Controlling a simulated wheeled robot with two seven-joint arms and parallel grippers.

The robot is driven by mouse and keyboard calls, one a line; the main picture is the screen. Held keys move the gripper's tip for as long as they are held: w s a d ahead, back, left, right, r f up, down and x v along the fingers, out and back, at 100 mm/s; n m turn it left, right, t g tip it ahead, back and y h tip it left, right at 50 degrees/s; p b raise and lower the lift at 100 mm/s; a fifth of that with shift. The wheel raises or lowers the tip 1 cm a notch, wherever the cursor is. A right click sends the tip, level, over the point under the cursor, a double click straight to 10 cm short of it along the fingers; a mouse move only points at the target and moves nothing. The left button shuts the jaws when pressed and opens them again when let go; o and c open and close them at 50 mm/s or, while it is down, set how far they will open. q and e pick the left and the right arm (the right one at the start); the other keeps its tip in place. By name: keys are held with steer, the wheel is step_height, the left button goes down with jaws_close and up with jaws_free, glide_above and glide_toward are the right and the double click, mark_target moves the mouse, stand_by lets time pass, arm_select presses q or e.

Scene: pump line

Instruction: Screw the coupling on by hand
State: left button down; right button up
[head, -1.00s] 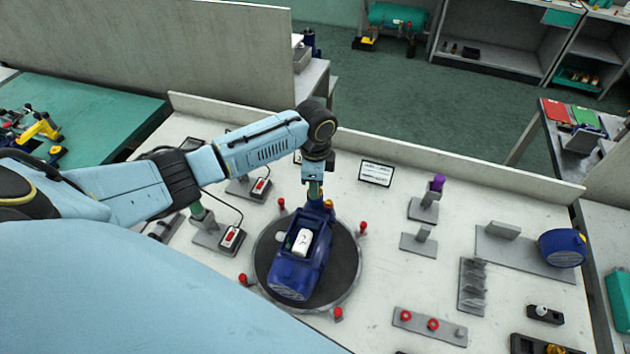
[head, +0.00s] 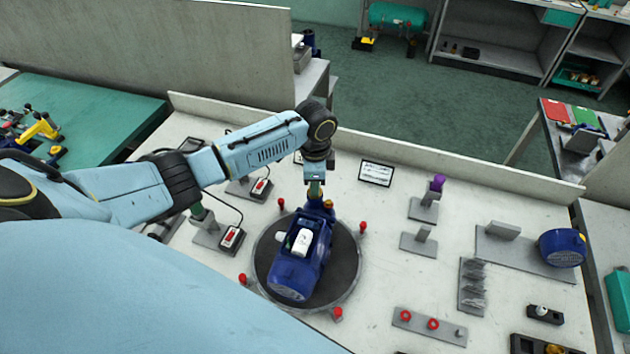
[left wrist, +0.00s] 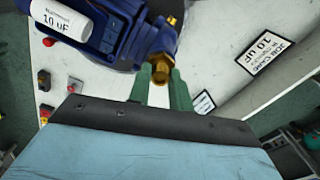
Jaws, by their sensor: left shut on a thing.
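A blue pump (head: 299,262) with a white capacitor (head: 302,241) on it stands on the round dark turntable (head: 345,262). In the left wrist view the pump (left wrist: 120,30) shows at the top, its capacitor (left wrist: 62,18) labelled 10 µF. A brass coupling (left wrist: 161,67) sits at the pump's end. My left gripper (left wrist: 163,82) is shut on the brass coupling, its green fingers on either side of it. In the head view the gripper (head: 316,197) reaches down at the pump's far end and mostly hides the coupling. My right gripper is not in view.
Red-topped pegs (head: 363,227) stand around the turntable. A job card (head: 376,173) stands behind it. Grey stands, one with a purple top (head: 437,183), and a blue round part (head: 562,248) are on the right. Cabled red-switch boxes (head: 231,238) are on the left.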

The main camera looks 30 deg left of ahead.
arm_select(q)
steer(key=m, duration=0.3)
steer(key=shift+m, duration=1.9)
steer(key=m, duration=0.3)
steer(key=m, duration=0.3)
steer(key=shift+m, duration=0.4)
